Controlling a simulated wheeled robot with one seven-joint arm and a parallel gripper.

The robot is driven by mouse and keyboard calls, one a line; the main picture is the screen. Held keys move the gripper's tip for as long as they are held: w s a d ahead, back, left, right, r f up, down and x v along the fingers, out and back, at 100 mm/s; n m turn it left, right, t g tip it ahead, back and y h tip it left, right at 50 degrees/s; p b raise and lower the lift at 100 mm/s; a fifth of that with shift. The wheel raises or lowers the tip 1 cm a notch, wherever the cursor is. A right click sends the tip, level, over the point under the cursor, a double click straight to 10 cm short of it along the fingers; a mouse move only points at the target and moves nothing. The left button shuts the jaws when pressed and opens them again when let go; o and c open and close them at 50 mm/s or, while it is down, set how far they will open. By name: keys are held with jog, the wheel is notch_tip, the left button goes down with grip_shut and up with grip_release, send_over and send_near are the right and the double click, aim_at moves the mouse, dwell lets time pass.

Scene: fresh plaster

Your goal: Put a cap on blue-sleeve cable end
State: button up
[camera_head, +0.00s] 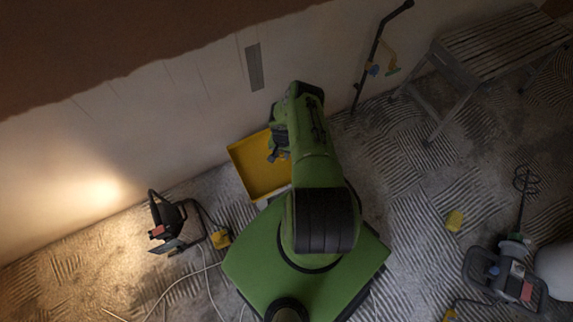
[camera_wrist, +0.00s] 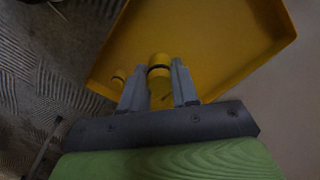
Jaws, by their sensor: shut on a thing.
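My gripper (camera_wrist: 157,82) is shut on a small yellow cap (camera_wrist: 159,62) with a dark band, over the yellow tray (camera_wrist: 221,58). Whether the held cap still touches the tray floor I cannot tell. A second yellow cap (camera_wrist: 119,76) with a dark band is in the tray, just left of the left finger. In the head view my gripper (camera_head: 279,153) is over the tray (camera_head: 246,162); the caps are too small to make out there. A blue-sleeved cable end (camera_head: 373,70) stands out by the wall at the upper right, beside a yellow-green one (camera_head: 392,71).
A dark upright pole or conduit (camera_head: 378,45) rises by the cable ends. A slatted work platform (camera_head: 490,45) stands at the upper right. A lit work lamp (camera_head: 166,222) with cables is at the left. A mixer (camera_head: 505,275) lies lower right. Ridged floor between is mostly clear.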

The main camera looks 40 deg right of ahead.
jog(key=f, duration=0.1)
jog(key=s+f, duration=0.1)
jog(key=d+f+m, duration=0.1)
jog(key=shift+s, duration=0.35)
notch_tip(320, 180, down, 10)
jog(key=b, duration=0.6)
jog(key=shift+a+r, duration=0.1)
jog(key=shift+r, duration=0.05)
jog(key=shift+f, duration=0.2)
jog(key=o, duration=1)
